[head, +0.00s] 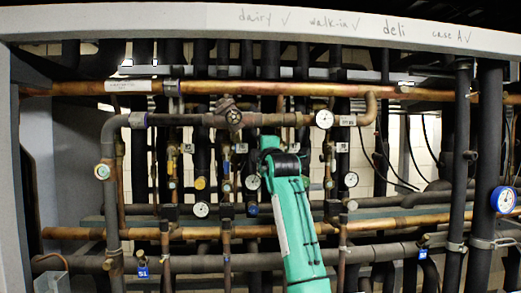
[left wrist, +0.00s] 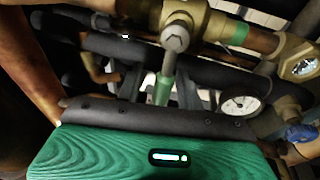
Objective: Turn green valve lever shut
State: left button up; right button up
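The green valve lever (left wrist: 163,88) hangs from a bolted stem on a brass valve body (left wrist: 180,14) in the left wrist view. Its sleeve points down toward my gripper, and its lower end is close to or behind the gripper's dark edge. I cannot tell whether they touch. In the head view my left arm rises in front of the pipes, with its gripper end (head: 271,146) among the valves and gauges at the centre. The fingers cannot be made out in either view. The lever cannot be made out in the head view. My right gripper is out of view.
Dark vertical pipes crowd the space behind.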

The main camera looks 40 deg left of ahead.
pick_arm(q)
jog(key=b+v, duration=0.5)
jog(key=v, duration=0.8)
jog(key=shift+s+d+b, duration=0.2)
jog(key=shift+d+b, duration=0.1)
jog(key=shift+d, duration=0.05)
